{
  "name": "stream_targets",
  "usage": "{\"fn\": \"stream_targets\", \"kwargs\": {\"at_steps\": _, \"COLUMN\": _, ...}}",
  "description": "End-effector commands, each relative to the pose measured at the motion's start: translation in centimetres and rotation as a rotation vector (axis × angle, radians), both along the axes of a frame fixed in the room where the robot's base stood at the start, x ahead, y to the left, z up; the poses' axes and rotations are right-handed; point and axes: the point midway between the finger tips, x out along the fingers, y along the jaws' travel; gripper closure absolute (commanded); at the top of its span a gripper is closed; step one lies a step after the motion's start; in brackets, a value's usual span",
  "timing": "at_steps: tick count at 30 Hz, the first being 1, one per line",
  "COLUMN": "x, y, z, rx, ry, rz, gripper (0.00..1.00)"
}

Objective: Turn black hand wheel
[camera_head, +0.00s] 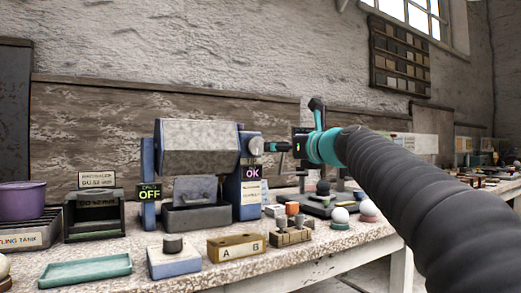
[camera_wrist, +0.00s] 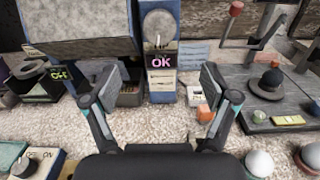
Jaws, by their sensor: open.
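My gripper (camera_head: 272,147) is open and empty in front of the blue post of a drum machine (camera_head: 199,148). In the wrist view my gripper (camera_wrist: 160,82) has its fingers spread to either side of the post, below its round grey disc (camera_wrist: 159,25). The disc (camera_head: 256,146) is at the gripper's tip in the head view; I cannot tell if they touch. No wheel is plainly black. A black ball-shaped knob on a round dark base (camera_wrist: 268,84) stands on a dark plate to the right; it also shows in the head view (camera_head: 322,188). I cannot tell if it is the hand wheel.
A block with a dark knob (camera_head: 173,245), a wooden A/B block (camera_head: 236,248) and a green tray (camera_head: 86,270) lie along the bench front. White spheres (camera_head: 340,215) stand at right. A purple bowl (camera_head: 22,197) is at far left.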

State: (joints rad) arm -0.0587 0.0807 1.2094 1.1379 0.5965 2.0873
Motion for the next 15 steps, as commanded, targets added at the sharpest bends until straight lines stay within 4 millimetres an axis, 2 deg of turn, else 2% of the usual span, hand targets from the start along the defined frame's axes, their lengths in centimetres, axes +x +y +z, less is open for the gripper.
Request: {"fn": "stream_targets", "kwargs": {"at_steps": 15, "x": 7.3, "y": 5.0, "z": 0.1, "rx": -0.006, "ry": 0.000, "rz": 0.002, "gripper": 0.15}}
